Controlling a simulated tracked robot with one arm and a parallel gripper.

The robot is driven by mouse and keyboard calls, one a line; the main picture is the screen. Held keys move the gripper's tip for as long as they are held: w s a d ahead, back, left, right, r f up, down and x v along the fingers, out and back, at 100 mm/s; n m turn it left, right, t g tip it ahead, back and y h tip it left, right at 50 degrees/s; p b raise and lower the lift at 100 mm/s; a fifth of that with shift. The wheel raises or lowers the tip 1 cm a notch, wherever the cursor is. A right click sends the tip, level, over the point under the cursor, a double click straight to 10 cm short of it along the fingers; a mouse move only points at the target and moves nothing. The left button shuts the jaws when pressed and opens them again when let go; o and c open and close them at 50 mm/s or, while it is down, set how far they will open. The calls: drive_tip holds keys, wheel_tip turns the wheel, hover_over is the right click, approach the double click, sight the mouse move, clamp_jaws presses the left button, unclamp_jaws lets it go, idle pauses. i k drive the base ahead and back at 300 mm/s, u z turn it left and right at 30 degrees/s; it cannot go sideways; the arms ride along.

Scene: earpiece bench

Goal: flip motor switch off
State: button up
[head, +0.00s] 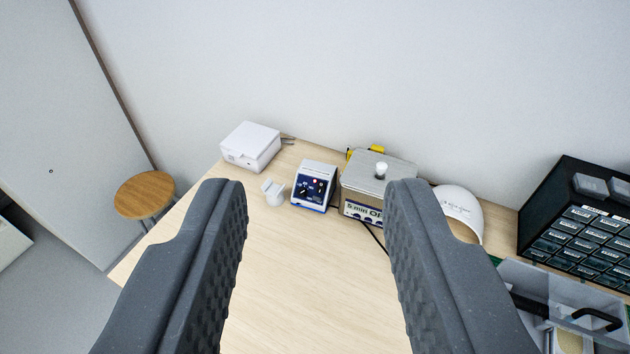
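A small motor control box (313,187) with a white top and a dark blue front panel stands on the wooden bench (300,285). Its panel carries small knobs and a red part; which of these is the switch, and its position, are too small to tell. My gripper (316,190) is open and empty. Its two dark grey ribbed fingers reach in from the bottom left and bottom right. In the picture the box lies between the fingertips, but it stands farther away, apart from them.
A white box (250,146) stands at the bench's back left, a small white holder (273,192) left of the control box. A metal ultrasonic-type tank (372,180), a white curved shell (460,212) and a black drawer cabinet (580,225) stand to the right. The bench front is clear.

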sight(320, 188)
drive_tip(key=k, duration=1.3)
drive_tip(key=u, duration=0.35)
drive_tip(key=i, duration=1.3)
drive_tip(key=z, duration=0.55)
drive_tip(key=i, duration=0.5)
drive_tip(key=z, duration=0.3)
